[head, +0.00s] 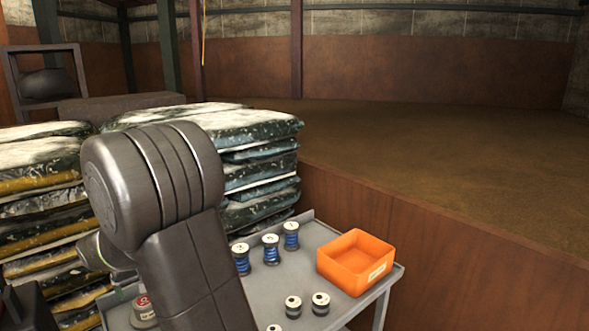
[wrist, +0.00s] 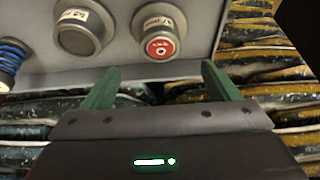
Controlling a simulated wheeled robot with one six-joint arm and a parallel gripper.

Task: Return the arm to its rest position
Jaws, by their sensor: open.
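My gripper (wrist: 155,85) shows in the wrist view with its two green fingers spread apart and nothing between them. Its fingertips are near the edge of a grey cart top. In the head view my dark arm is folded up in front of the cart, and the gripper itself is mostly hidden behind it at the left.
The grey cart (head: 312,232) holds an orange bin (head: 355,262), several blue-wound spools (head: 271,249), small dark pieces (head: 293,306) and a red-topped round part (head: 144,311), which also shows in the wrist view (wrist: 160,45). Stacked bags (head: 262,165) stand behind. A brown ledge (head: 440,235) lies right.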

